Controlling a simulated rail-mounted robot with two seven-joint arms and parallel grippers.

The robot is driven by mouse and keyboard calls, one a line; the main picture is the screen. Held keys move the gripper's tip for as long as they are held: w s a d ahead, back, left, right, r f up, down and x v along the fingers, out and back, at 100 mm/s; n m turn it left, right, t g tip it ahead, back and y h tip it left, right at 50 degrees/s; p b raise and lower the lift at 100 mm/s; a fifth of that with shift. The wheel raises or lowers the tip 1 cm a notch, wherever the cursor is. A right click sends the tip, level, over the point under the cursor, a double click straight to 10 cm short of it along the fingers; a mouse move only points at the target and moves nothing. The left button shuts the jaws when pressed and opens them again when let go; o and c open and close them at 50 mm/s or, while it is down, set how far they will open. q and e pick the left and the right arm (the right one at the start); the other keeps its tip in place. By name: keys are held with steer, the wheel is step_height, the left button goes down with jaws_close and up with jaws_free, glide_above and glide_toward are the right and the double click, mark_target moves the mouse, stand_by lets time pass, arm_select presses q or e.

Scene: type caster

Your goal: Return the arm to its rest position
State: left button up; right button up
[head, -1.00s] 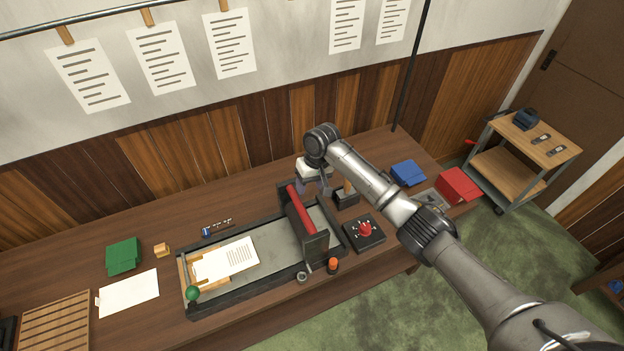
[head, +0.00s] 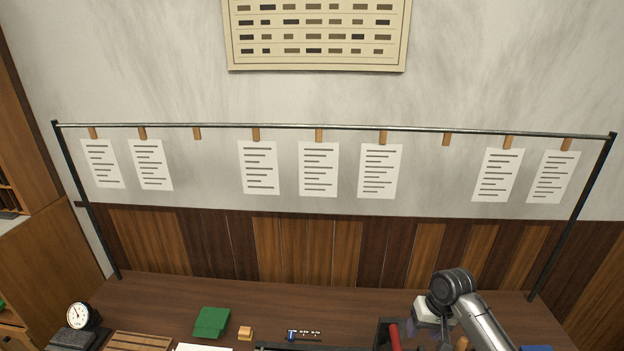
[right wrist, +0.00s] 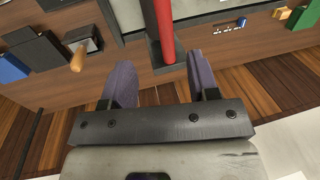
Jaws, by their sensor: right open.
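My right arm (head: 485,325) comes in at the lower right of the head view, bent at a dark rounded joint. My right gripper (right wrist: 160,82) is open and empty in the right wrist view, with its two purple-grey fingers apart. In that view the red roller (right wrist: 158,25) of the press lies just beyond the gap between the fingers. I cannot tell whether they touch. The roller also shows at the bottom of the head view (head: 394,337). My left gripper is in neither view.
Several printed sheets (head: 318,168) hang from a rail (head: 350,127) along the wall. On the wooden table (head: 260,300) are a green block (head: 211,321), a small yellow block (head: 245,333) and a dial gauge (head: 82,315). A wooden-handled tool (right wrist: 78,60) stands near the right gripper.

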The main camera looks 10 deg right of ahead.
steer(key=w+a+r+n+t+h, duration=0.1)
steer(key=w+r+n+t+h, duration=0.1)
steer(key=r+t, duration=0.35)
steer(key=w+a+r+n+t+h, duration=0.1)
steer(key=a+r+n+t, duration=0.15)
steer(key=r, duration=0.55)
steer(key=s+a+r+n+t+p, duration=0.2)
steer(key=s+a+r, duration=0.25)
steer(key=s, duration=0.25)
steer(key=s+a+f+g+p, duration=0.1)
steer(key=s+f, duration=0.5)
steer(key=s, duration=0.6)
steer(key=s+a+f+m+g+p, duration=0.1)
steer(key=s+f+g+p, duration=0.1)
steer(key=s+f, duration=0.5)
steer(key=s+a+f+m+g+y+p, duration=0.1)
steer(key=s+f, duration=0.6)
steer(key=s, duration=1)
steer(key=a+g+p, duration=0.1)
steer(key=g, duration=0.1)
steer(key=shift+f+g, duration=0.2)
steer(key=shift+g, duration=0.2)
steer(key=shift+a+m, duration=0.1)
steer(key=shift+m, duration=0.15)
